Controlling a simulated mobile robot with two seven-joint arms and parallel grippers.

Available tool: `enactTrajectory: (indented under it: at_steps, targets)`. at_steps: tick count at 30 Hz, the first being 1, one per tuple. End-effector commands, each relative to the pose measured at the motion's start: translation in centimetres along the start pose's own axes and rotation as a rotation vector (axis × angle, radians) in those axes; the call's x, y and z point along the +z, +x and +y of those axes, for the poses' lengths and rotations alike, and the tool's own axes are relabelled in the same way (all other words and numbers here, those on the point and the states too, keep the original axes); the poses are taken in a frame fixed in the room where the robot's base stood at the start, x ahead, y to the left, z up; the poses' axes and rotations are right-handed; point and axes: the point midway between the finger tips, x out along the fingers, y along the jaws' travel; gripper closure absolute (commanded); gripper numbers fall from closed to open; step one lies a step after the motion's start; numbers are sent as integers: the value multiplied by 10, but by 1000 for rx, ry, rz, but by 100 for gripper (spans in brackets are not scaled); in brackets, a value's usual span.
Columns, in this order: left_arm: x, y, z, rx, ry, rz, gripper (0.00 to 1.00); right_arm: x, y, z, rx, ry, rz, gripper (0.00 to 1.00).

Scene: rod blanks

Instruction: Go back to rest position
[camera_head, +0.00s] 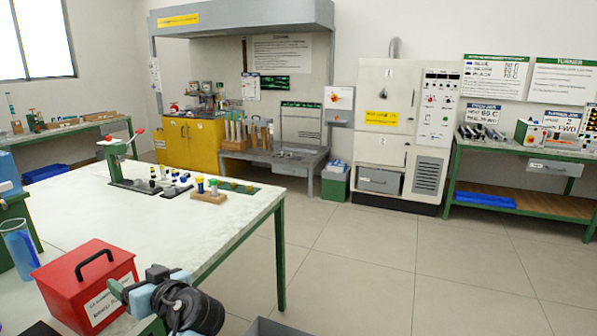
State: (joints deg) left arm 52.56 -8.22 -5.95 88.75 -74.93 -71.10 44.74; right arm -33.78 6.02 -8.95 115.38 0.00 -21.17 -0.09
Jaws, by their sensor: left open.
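My left gripper (134,292) shows at the bottom left, with the black wrist behind it. It is open, and I see nothing held in it. It is in front of and just right of the red box (88,284) with a black handle; I cannot tell whether they touch. My right gripper is not in view. The task names no other object.
The white-topped table (235,208) with green legs bears a green press (117,158), small parts and a wooden block (209,196). A cream machine (398,130) and right bench (525,150) stand behind.

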Motion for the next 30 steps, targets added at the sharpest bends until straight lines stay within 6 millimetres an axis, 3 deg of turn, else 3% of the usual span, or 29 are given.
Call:
enactTrajectory:
  at_steps: [8,12,18,24,30]
  targets:
    - [130,-21,-3,277,220,-128,25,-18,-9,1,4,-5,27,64]
    - [195,-47,-16,431,308,-191,25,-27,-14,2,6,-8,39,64]
    - [274,-98,-50,643,388,-274,25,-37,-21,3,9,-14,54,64]
    - [331,-160,-98,837,417,-346,25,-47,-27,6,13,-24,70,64]
    - [366,-225,-155,1000,399,-410,25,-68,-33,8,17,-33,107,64]
